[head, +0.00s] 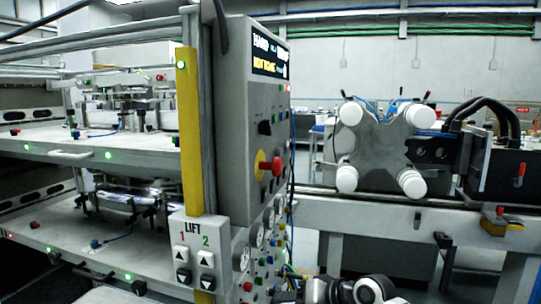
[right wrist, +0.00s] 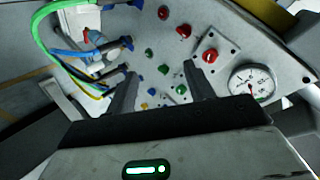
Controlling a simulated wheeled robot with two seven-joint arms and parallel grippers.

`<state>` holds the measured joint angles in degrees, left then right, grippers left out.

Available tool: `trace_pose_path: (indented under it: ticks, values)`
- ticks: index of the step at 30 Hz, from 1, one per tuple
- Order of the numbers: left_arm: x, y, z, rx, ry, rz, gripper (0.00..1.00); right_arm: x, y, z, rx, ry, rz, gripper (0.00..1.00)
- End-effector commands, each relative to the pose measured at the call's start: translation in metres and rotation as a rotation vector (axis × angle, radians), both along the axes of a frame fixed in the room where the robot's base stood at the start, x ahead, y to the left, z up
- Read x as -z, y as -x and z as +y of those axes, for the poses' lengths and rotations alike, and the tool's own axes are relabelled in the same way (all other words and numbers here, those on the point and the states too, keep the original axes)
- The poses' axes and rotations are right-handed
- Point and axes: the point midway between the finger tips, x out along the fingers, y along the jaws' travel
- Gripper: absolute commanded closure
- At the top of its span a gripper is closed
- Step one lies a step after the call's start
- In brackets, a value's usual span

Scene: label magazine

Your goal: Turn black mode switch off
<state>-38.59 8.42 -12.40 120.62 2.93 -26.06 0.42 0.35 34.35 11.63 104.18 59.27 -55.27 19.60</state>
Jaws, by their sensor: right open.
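On the side of the grey control box (head: 238,95), below its display, a small black switch (head: 265,127) shows above the red knob on a yellow plate. Its exact setting is too small to read. I see no black switch in the right wrist view. My right gripper (right wrist: 161,69) is open and empty there, its two fingers apart in front of a grey panel with coloured buttons. In the head view, part of my right arm shows at the bottom centre, low beside the box. My left gripper is not in view.
The red knob (head: 276,166) sticks out below the switch. Gauges (right wrist: 252,84), a red button (right wrist: 210,56) and coloured hoses (right wrist: 52,45) crowd the lower panel. A LIFT button box (head: 196,255) stands at left. A machine with white rollers (head: 348,113) stands at right.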

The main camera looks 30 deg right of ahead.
Motion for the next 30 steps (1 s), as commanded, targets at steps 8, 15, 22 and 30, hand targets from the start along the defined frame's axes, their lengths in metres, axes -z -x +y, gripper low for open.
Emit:
trace_pose_path:
  ticks: [8,15,22,30]
  values:
    - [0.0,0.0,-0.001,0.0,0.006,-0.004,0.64,-0.286,0.01,-0.086,-0.085,-0.474,-0.205,0.47]
    - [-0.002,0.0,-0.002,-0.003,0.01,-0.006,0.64,-0.372,0.058,-0.097,-0.206,-0.589,-0.286,0.47]
    - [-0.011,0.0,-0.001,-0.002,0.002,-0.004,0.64,-0.379,0.041,-0.079,-0.218,-0.597,-0.289,0.47]
    - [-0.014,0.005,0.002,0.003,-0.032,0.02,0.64,-0.38,-0.004,-0.04,-0.217,-0.599,-0.29,0.47]
